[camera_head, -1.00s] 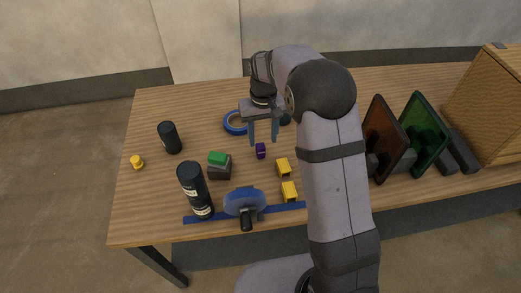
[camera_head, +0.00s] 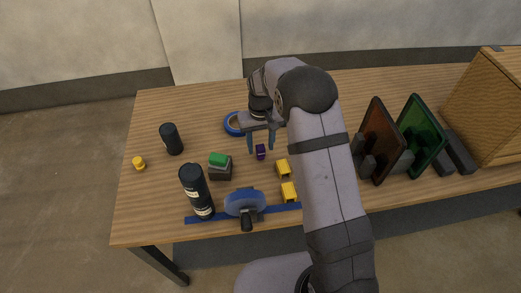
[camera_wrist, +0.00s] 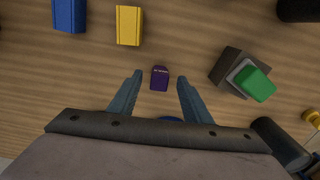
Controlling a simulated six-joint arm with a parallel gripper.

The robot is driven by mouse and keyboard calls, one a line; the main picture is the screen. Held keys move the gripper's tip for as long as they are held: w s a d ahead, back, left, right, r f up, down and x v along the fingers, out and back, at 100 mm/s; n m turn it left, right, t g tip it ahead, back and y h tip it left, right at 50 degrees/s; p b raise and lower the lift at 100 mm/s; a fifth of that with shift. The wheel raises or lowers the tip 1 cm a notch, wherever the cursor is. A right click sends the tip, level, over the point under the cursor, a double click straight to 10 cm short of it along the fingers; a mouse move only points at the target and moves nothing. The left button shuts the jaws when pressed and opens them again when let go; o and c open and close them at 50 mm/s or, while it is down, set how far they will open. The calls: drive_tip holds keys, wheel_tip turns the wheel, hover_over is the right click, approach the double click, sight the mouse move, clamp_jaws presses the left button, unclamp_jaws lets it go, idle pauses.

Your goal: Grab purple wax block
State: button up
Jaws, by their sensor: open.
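The small purple wax block (camera_head: 261,152) lies on the wooden table near its middle. In the wrist view the purple block (camera_wrist: 159,77) sits centred just beyond the fingertips, with clear table on both sides of it. My gripper (camera_head: 261,150) is open and empty, pointing down over the table. In the wrist view its two fingers (camera_wrist: 159,77) stand apart, one to the left and one to the right of the block's line. I cannot tell the exact height of the fingertips above the table.
A green block on a dark base (camera_head: 220,166) stands left of the purple block. Two yellow blocks (camera_head: 283,168) lie to its right and front. A blue ring (camera_head: 232,124) lies behind. Black cylinders (camera_head: 196,191) and a yellow knob (camera_head: 139,163) stand farther left.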

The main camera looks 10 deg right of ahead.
sight(261, 148)
drive_tip(key=shift+f+p, duration=0.35)
drive_tip(key=shift+f, duration=1.15)
clamp_jaws()
drive_tip(key=shift+r, duration=0.15)
wheel_tip(261, 148, up, 10)
drive_tip(key=b, duration=0.2)
drive_tip(key=shift+b, duration=0.35)
